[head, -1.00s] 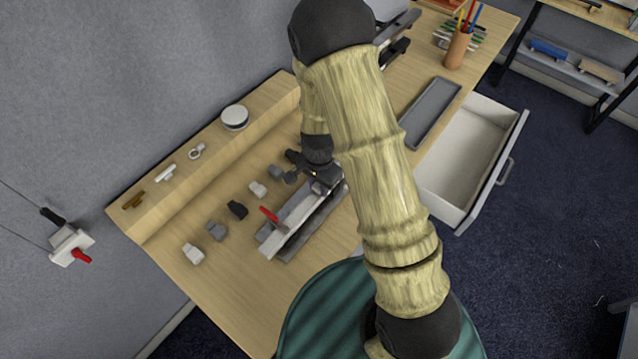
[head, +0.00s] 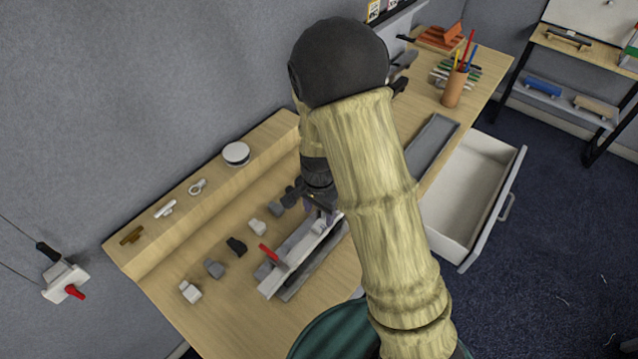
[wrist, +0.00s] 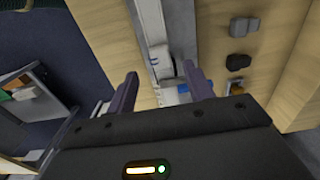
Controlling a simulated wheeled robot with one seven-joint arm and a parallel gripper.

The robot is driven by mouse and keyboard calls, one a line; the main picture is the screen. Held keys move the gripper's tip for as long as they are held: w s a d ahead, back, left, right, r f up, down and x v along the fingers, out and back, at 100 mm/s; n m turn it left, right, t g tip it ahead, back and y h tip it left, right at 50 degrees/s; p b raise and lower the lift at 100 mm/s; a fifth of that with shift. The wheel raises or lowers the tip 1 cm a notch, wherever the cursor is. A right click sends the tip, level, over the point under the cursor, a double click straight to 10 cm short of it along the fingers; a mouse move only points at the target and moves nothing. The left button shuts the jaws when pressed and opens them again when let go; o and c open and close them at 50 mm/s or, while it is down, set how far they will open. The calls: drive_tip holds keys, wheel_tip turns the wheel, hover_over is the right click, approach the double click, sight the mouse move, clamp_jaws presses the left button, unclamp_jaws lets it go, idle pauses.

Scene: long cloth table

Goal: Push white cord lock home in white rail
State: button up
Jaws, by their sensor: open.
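The white rail (head: 290,257) lies on a dark base on the table, with a red lever (head: 269,254) near its lower-left end. The rail (wrist: 152,22) also shows in the wrist view, running up from between my fingers. My gripper (head: 322,207) is over the rail's far end, pointing down. In the wrist view my gripper (wrist: 160,70) is open, its fingers on either side of the rail's end. Whether a cord lock sits between them is unclear.
Grey (head: 214,268) and black (head: 236,246) cord locks stand in the same row. A wooden ledge (head: 215,180) along the wall carries small fittings and a round white-topped item (head: 236,153). An open drawer (head: 465,195) juts out at right. A grey tray (head: 432,145) lies behind.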

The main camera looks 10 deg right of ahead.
sight(320, 225)
wheel_tip(320, 225, up, 12)
drive_tip(key=shift+b, duration=0.45)
drive_tip(key=shift+d+f, duration=0.1)
idle(0.6)
drive_tip(key=s+d+n+t, duration=0.2)
drive_tip(key=s+d+n, duration=0.7)
drive_tip(key=s, duration=0.1)
drive_tip(key=shift+r+t, duration=0.3)
